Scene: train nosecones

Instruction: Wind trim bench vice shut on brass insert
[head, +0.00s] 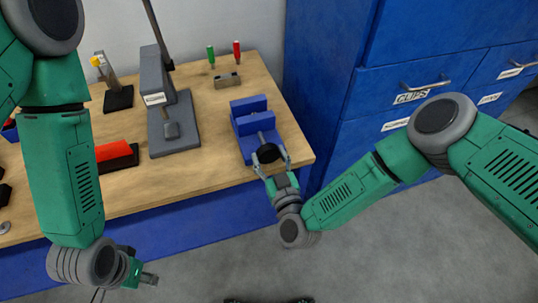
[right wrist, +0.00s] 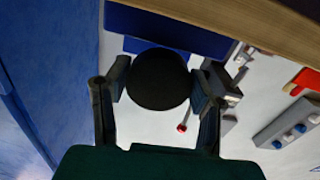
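The blue bench vice (head: 256,128) stands near the table's front right corner. Its jaws look apart, and a dark round knob (head: 267,153) faces the front edge. I cannot make out a brass insert between the jaws. My right gripper (head: 270,161) is at the knob, with one finger on each side. In the right wrist view the black knob (right wrist: 158,79) fills most of the space between the fingertips; contact is not clear. My left gripper (head: 148,279) hangs low in front of the table, away from the vice; its fingers are too small to read.
A grey press (head: 168,110) stands left of the vice on the wooden table (head: 205,170). Behind are a small block (head: 227,80) and green and red handled tools. A red-topped block (head: 114,152) lies left. Blue drawer cabinets (head: 400,80) stand close on the right.

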